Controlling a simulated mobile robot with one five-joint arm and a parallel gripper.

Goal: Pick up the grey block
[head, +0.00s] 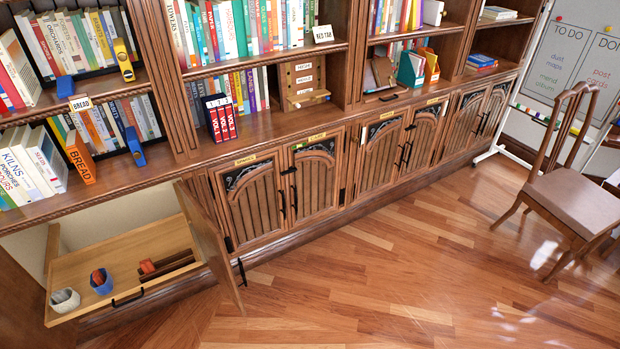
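A small grey piece (63,295), which may be the grey block, shows inside a pale grey bowl (66,306) at the lower left. Its full shape is hidden by the bowl's wall. The bowl stands on a pulled-out wooden tray (95,268) in the open lower cabinet. Beside it on the tray, a blue cup (103,287) holds a reddish-brown piece (98,276). A dark brown rack (165,263) sits to their right on the tray. My gripper is not in the head view.
An open cabinet door (212,245) stands just right of the tray. Books and bookends fill the shelves above. Closed cabinet doors (318,180) run to the right. A chair (570,200) and a whiteboard (570,60) stand at the right. The wooden floor (400,270) is clear in the middle.

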